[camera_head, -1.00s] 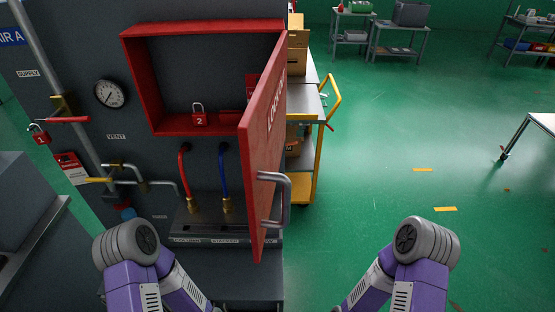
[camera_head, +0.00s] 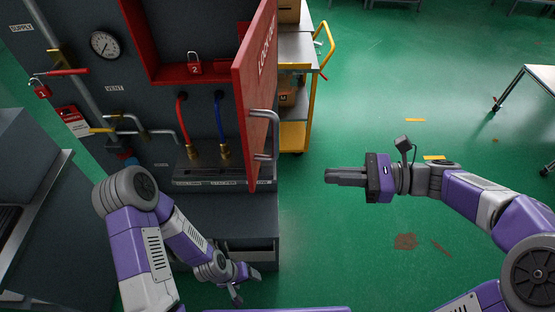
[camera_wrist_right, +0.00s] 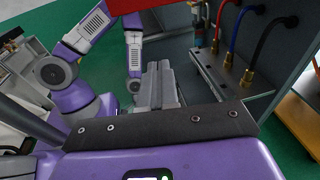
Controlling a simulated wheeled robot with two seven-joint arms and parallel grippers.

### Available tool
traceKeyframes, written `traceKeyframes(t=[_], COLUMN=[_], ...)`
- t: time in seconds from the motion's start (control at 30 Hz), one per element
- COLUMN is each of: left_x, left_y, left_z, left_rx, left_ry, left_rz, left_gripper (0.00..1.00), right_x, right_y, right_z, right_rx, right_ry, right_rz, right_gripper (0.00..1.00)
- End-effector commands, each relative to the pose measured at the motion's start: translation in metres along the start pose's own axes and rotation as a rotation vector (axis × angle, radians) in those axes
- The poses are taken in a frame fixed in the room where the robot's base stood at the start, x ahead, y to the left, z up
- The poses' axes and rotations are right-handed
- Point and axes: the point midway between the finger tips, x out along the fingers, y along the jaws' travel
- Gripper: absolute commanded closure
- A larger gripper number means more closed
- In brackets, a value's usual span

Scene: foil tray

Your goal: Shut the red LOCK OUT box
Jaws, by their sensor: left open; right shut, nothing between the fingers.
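The red LOCK OUT box (camera_head: 165,73) is mounted on the dark panel. Its red door (camera_head: 252,95), hinged on the box's right side, stands wide open and juts toward me, with a grey bar handle (camera_head: 264,136) on its outer face. My right gripper (camera_head: 330,175) is shut and empty, right of the door and apart from the handle, pointing left. It also shows in the right wrist view (camera_wrist_right: 158,82), where a red edge, probably the door, crosses the top. My left gripper (camera_head: 249,285) is open and empty, low in front of the panel's base, below the door.
A red padlock (camera_head: 194,67) marked 2 hangs inside the box. Red and blue hoses (camera_head: 220,120) run below it. A gauge (camera_head: 104,44), pipes and another red padlock (camera_head: 41,91) are at left. A yellow cart (camera_head: 298,130) stands behind the door.

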Motion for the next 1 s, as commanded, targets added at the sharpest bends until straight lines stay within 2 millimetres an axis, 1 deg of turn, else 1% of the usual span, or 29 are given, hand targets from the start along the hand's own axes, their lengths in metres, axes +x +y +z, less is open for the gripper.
traceKeyframes(t=[0.03,0.1,0.17,0.27,0.37,0.7,0.8,0.9,1.0], left_x=[-0.001,-0.002,-0.002,-0.002,-0.002,-0.001,-0.001,-0.001,-0.001], left_y=[0.001,0.001,0.001,0.001,0.001,0.000,0.000,0.000,0.000], left_z=[0.000,0.000,0.000,0.000,0.000,0.000,0.000,0.000,0.000], left_rx=[0.000,0.000,0.000,0.000,0.000,0.000,0.000,0.000,0.000], left_ry=[0.000,0.000,0.000,0.000,0.000,0.000,0.000,0.000,0.000], left_rz=[0.000,0.000,0.000,0.000,0.000,0.000,0.000,0.000,0.000], left_gripper=[0.26,0.26,0.26,0.26,0.26,0.26,0.26,0.26,0.26], right_x=[-0.007,-0.013,-0.015,-0.009,0.004,0.076,0.094,0.108,0.117], right_y=[0.004,0.008,0.010,0.011,0.012,0.013,0.013,0.013,0.013], right_z=[0.020,0.037,0.044,0.048,0.049,0.057,0.059,0.061,0.062], right_rx=[-0.008,-0.008,-0.008,-0.008,-0.008,-0.008,-0.008,-0.008,-0.008], right_ry=[-0.049,-0.095,-0.118,-0.129,-0.128,-0.125,-0.124,-0.124,-0.124], right_rz=[0.001,0.006,0.010,0.014,0.017,0.019,0.018,0.017,0.015], right_gripper=[1.00,1.00,1.00,1.00,1.00,1.00,1.00,1.00,1.00])
